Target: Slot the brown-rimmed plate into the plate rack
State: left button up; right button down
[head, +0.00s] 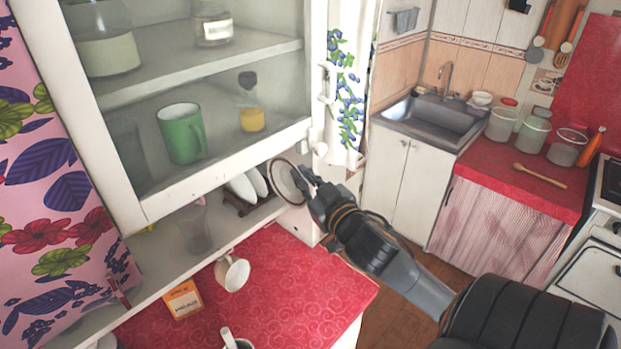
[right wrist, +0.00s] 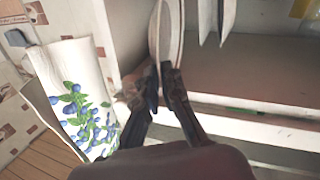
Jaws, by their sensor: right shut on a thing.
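The brown-rimmed plate (head: 287,183) is upright at the right end of the shelf under the glass-fronted cupboard. My right gripper (head: 307,183) is shut on its near edge. In the right wrist view the plate (right wrist: 168,40) stands edge-on between the fingertips of my right gripper (right wrist: 166,75). The dark plate rack (head: 238,205) stands on the shelf to the left of the held plate, with white plates (head: 250,185) upright in it. White plates (right wrist: 210,20) also show in the right wrist view, apart from the held plate. The rack's slots are mostly hidden. My left gripper is out of view.
The cupboard (head: 140,205) overhangs the shelf closely. A glass jar (head: 195,230) stands left of the rack. A white mug (head: 232,273) and an orange box (head: 183,299) are on the red counter (head: 300,290). A blueberry-print cloth (head: 345,100) hangs right of the cupboard.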

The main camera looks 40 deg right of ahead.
aim_at(271, 167)
jog(key=shift+w, duration=0.6)
jog(key=shift+w+a, duration=0.15)
jog(key=shift+w, duration=0.75)
jog(key=shift+w+a+f, duration=0.1)
jog(key=shift+w, duration=1.25)
jog(key=shift+w+a+f, duration=0.1)
jog(key=shift+w+f, duration=0.05)
jog(key=shift+w, duration=1.2)
jog(key=shift+w+a+f, duration=0.1)
jog(key=shift+w, duration=1.25)
jog(key=shift+f+b, duration=0.3)
jog(key=shift+f, duration=0.4)
jog(key=c, duration=1.4)
grip_release()
jog(key=shift+s+f, duration=0.1)
